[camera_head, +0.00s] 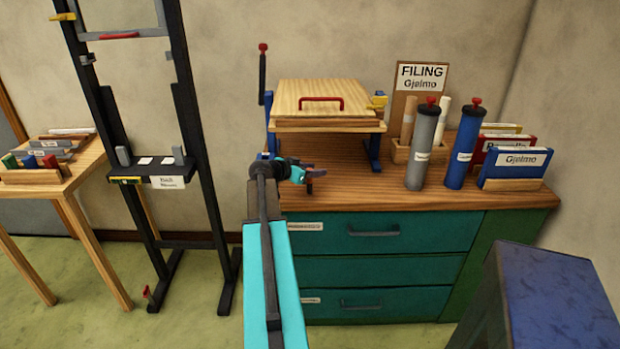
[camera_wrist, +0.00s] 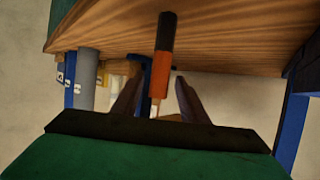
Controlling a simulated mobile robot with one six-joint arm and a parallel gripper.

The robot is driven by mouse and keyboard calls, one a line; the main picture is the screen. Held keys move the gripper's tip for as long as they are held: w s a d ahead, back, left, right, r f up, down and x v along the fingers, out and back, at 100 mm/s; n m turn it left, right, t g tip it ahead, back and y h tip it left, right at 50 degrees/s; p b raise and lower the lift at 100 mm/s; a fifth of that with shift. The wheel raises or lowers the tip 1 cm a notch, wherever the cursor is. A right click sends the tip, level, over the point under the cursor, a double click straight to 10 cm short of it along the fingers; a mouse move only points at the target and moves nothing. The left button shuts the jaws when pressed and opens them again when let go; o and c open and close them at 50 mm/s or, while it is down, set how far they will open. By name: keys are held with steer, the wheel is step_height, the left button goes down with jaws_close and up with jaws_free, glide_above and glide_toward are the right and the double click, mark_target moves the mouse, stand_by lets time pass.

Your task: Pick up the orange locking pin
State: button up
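The orange locking pin (camera_wrist: 159,80) shows in the wrist view, its dark end (camera_wrist: 166,32) towards the wooden countertop and its orange end towards my gripper. That view looks upside down, so the pin seems to stand upright on the counter. In the camera_head view the pin (camera_head: 309,186) is small and partly covered by my gripper (camera_head: 312,169). My gripper is open in the wrist view (camera_wrist: 158,92). Its two fingers are on either side of the orange end, with a gap on each side.
A wooden press with a red handle (camera_head: 322,100) stands on blue legs just behind my gripper. A grey tube (camera_head: 423,150), a blue tube (camera_head: 464,150) and a filing rack (camera_head: 515,167) stand to the right. The countertop (camera_head: 400,197) in front is clear.

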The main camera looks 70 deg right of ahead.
steer(key=shift+s+d+f, duration=0.25)
steer(key=shift+d+f, duration=0.05)
steer(key=shift+d, duration=0.2)
jaws_close()
